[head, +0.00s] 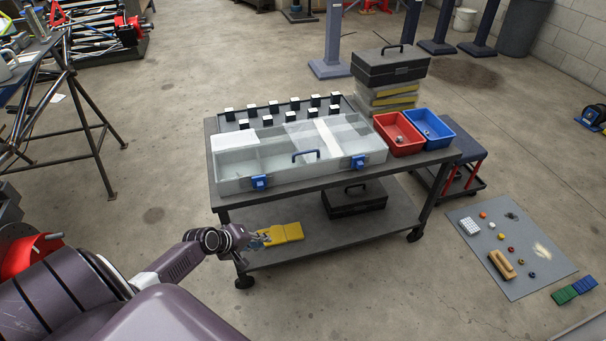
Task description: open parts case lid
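The parts case (231,184) is a wide, clear-grey box with inner compartments, lying on the top of a dark cart. Its see-through lid (345,130) appears down over the box. I cannot tell whether the latches are fastened. My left gripper (264,239) is below and in front of the case, apart from it, near the left front of the cart. Its fingers are too small to read. My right gripper is out of view.
The cart (405,164) also carries black-and-white blocks behind the case, a red bin (398,148), a blue bin (443,141) and a stacked black toolbox (390,70). A yellow item (287,232) and a black case (353,205) are on the lower shelf.

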